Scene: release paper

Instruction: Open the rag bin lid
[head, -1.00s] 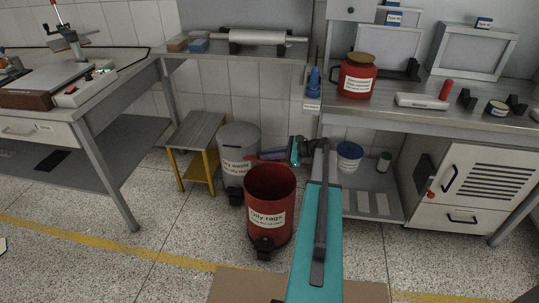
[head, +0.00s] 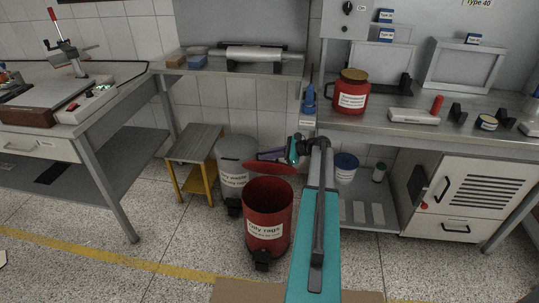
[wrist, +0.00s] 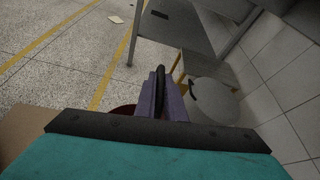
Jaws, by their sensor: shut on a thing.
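The red "Oily rags" bin (head: 258,218) stands on the floor with its dark mouth showing. Its red lid (head: 268,167) is raised at the back of the rim, tilted back. My gripper (head: 268,155) is at the lid's back side, reaching in from the right. In the wrist view, the purple fingers (wrist: 160,93) are shut on a dark narrow piece (wrist: 158,78), seemingly the lid's handle. A little red shows at left of the fingers, partly hidden by my gripper's body; I cannot tell whether it is lid or bin.
A grey waste bin (head: 232,165) stands close behind at left, beside a yellow-legged stool (head: 195,145). The right workbench (head: 420,128) holds a red canister (head: 350,95); a blue-lidded tub (head: 345,168) stands on its lower shelf. Floor at left is open.

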